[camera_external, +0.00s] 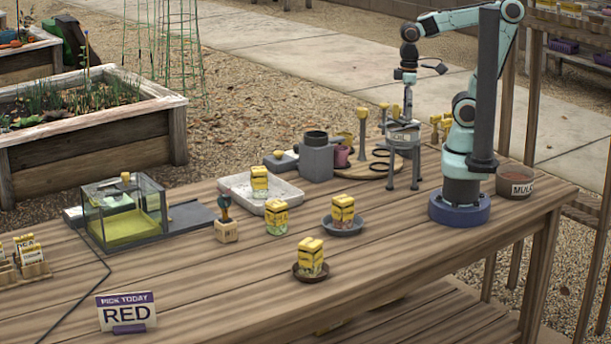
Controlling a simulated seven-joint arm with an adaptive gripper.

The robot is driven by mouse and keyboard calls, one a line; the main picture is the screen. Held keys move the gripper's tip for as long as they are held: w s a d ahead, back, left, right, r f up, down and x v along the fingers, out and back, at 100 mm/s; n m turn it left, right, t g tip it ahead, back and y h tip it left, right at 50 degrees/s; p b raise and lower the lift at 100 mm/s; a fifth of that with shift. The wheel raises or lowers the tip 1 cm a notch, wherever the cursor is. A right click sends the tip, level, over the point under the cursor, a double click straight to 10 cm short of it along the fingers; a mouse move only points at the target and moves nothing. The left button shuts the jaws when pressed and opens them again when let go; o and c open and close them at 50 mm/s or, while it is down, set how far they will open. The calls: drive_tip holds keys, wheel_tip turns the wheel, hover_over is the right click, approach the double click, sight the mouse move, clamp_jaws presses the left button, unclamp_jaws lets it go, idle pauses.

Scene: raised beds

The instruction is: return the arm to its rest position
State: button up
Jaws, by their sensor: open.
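My arm stands on a round blue base at the right end of the wooden table (375,252). It is folded up and over to the left, and its wrist hangs down. My gripper (407,112) is small in this view and points down, empty as far as I can see. It is above or just over a grey round container on a legged stand (404,138). The exact gap between fingertips and container is too small to tell.
Yellow packets stand on a white tray (233,191), a grey saucer (342,229), a brown saucer (310,275) and the bare table. A clear box (125,212), a grey canister (316,160), a "RED" sign (126,312) and a "MULCH"-like pot (515,181) also stand there. The front right tabletop is clear.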

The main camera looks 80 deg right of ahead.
drive_tip(key=shift+s+d+f, duration=0.1)
drive_tip(key=shift+s+f, duration=0.2)
drive_tip(key=shift+s, duration=0.35)
drive_tip(key=shift+s+d+f, duration=0.1)
drive_tip(key=shift+s+f, duration=0.15)
drive_tip(key=shift+s, duration=0.4)
